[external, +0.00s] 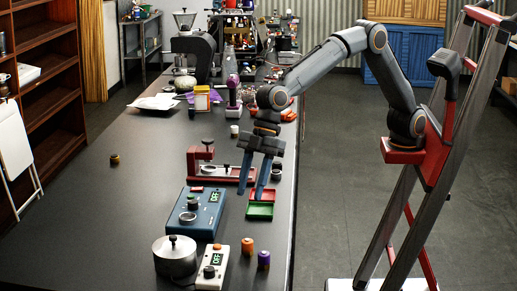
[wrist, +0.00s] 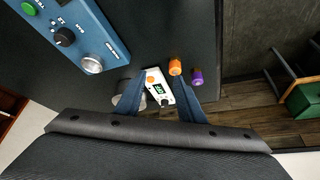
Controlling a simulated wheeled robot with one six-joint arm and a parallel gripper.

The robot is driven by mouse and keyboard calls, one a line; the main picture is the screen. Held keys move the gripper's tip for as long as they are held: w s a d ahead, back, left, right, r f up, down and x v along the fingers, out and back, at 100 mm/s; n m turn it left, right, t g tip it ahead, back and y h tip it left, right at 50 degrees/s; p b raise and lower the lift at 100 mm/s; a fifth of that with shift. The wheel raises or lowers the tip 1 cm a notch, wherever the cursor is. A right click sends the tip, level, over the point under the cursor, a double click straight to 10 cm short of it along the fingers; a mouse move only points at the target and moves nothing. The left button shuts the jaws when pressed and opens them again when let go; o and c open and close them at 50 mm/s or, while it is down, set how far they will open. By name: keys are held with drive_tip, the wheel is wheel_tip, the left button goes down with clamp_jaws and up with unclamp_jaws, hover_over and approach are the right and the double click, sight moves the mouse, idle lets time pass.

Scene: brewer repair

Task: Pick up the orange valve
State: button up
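The orange valve (external: 247,246) is a small orange cylinder standing upright on the dark workbench (external: 140,205), near its right edge. In the wrist view the orange valve (wrist: 175,68) shows beyond the tip of my right-hand finger. A purple cylinder (external: 263,260) stands close beside it, and it also shows in the wrist view (wrist: 197,77). My gripper (external: 251,190) is open and empty, fingers pointing down, above the bench. It is farther back along the bench than the orange valve and apart from it.
A white device with a display (external: 212,267) stands just left of the orange valve, with a metal pot (external: 175,256) beyond it. A blue control box (external: 193,213), a green tray (external: 260,210) and a red press (external: 220,172) are near my gripper. The bench's left side is mostly clear.

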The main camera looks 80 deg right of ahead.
drive_tip(key=n, duration=0.1)
approach(248, 240)
drive_tip(key=shift+y, duration=0.3)
drive_tip(key=x, duration=0.4)
drive_tip(key=shift+d+f, duration=0.25)
drive_tip(key=shift+d, duration=0.1)
drive_tip(key=shift+p+x, duration=1.55)
drive_tip(key=shift+x, duration=1.7)
drive_tip(key=shift+a, duration=0.1)
drive_tip(key=shift+r, duration=0.1)
clamp_jaws()
